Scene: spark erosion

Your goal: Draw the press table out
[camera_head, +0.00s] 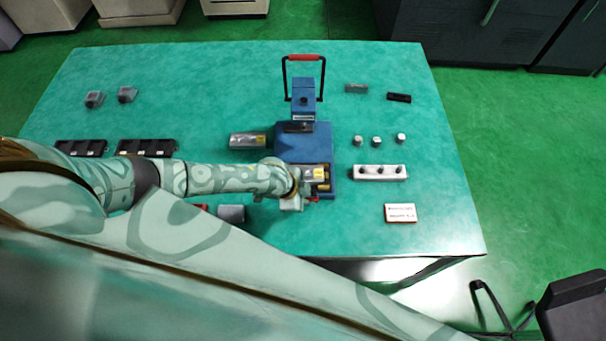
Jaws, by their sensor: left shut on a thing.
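The blue press (303,140) stands near the middle of the green-topped table, with a red-gripped lever at its back. The press table (318,174), at the front of the press, carries a silver block with a yellow mark. My left gripper (301,197) reaches in from the left to the front edge of the press table. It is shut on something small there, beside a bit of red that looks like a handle. My own wrist hides most of the grip, so the exact contact is unclear. My right gripper is out of view.
A second silver block (248,141) lies left of the press. A white rack (380,172), several small cylinders (376,141) and a sign card (400,213) are to the right. Black trays (147,147) lie at left. A grey cylinder (231,213) is near my forearm.

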